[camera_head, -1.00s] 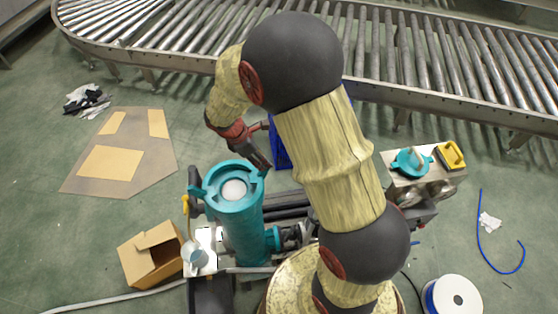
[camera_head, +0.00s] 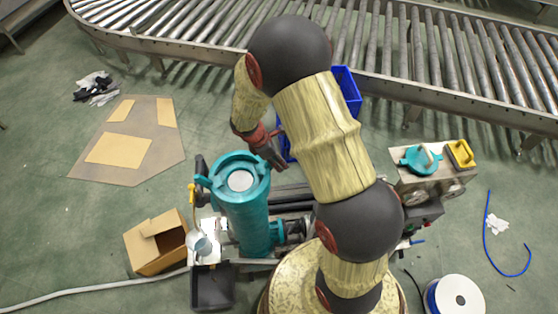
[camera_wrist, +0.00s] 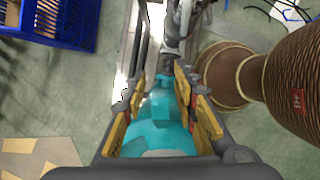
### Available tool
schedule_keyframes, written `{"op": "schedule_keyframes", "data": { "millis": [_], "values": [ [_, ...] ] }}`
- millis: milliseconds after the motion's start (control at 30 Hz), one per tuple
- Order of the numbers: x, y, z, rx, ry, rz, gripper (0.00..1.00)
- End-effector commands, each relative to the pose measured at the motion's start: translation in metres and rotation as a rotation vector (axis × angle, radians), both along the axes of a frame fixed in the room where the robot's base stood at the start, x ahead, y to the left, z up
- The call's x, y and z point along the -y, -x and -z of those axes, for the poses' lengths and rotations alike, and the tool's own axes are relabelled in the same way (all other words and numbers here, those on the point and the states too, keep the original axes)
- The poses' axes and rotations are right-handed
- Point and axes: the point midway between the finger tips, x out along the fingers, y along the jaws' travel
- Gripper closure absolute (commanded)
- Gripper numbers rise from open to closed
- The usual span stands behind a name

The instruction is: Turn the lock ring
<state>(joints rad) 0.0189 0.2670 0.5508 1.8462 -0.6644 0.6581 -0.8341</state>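The teal lock ring (camera_head: 240,163) sits on top of an upright teal cylinder (camera_head: 247,222), left of centre in the head view. A lug sticks out at its left side, and a pale round piece (camera_head: 240,181) shows in its opening. My gripper (camera_head: 280,164) is just right of the ring, pointing down; a small gap seems to lie between them. In the wrist view my gripper (camera_wrist: 160,110) is open, its yellow-padded fingers apart. Teal surface (camera_wrist: 158,125) shows between and beyond the fingers. No contact is clear there.
A bench at right holds a teal lid with a handle (camera_head: 421,160) and a yellow-handled tool (camera_head: 461,154). A blue crate (camera_head: 347,90) lies behind my arm. A black tray (camera_head: 213,288), metal cup (camera_head: 199,245) and cardboard box (camera_head: 157,243) are near the cylinder. A roller conveyor (camera_head: 450,70) crosses behind.

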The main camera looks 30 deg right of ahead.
Motion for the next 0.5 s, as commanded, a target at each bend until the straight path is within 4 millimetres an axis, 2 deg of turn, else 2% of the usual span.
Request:
{"op": "schedule_keyframes", "data": {
  "millis": [133, 500],
  "values": [
    [0.0, -0.0001, -0.0003, 0.0, 0.0, 0.0, 0.72],
    [0.0, 0.0, -0.0004, 0.0, 0.0, 0.001, 0.93]
  ]
}}
